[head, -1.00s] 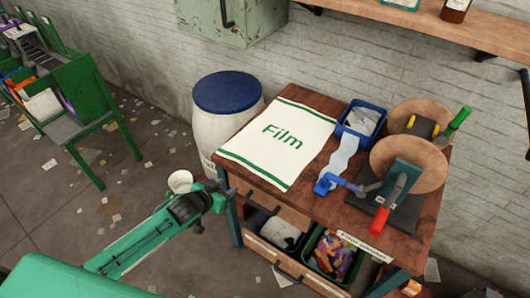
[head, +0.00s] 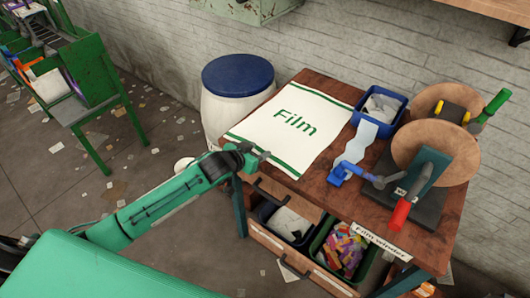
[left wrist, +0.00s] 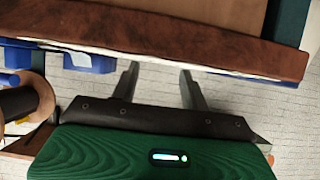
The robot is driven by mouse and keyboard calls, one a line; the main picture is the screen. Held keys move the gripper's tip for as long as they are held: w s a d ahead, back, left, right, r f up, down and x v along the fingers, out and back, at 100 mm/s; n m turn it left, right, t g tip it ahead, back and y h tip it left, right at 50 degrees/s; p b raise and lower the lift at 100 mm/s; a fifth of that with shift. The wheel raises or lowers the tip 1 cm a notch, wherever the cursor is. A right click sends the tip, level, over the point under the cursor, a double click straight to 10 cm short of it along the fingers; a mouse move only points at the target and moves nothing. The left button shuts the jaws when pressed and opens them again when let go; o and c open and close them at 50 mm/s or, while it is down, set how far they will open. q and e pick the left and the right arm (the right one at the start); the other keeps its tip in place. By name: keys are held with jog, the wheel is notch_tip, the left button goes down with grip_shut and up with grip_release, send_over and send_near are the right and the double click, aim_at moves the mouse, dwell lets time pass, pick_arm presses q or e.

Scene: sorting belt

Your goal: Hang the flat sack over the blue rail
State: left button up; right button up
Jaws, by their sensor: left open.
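The flat sack (head: 322,104), white with green stripes and the word "Film", lies flat on the wooden table (head: 421,232). Its near end reaches the table's front left edge. My left gripper (head: 264,157) is near that edge, close to the sack's near end; touching or apart I cannot tell. In the left wrist view the left gripper (left wrist: 158,72) is open, with nothing seen between its fingers, facing the table edge (left wrist: 170,35). A thin white layer runs along that edge, perhaps the sack. I make out no blue rail. My right gripper is not in view.
A film winder (head: 437,165) with wooden discs and a blue bin (head: 366,118) stand on the table's right side. A white barrel (head: 225,112) with a blue lid stands behind left. An open drawer (head: 270,240) below holds bins. A green sorting rack (head: 92,85) stands far left.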

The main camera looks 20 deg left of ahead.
pick_arm(q)
jog(key=shift+w+d+f, duration=0.25)
jog(key=shift+w, duration=0.4)
jog(key=shift+f, duration=0.1)
jog(key=shift+f, duration=0.1)
grip_shut()
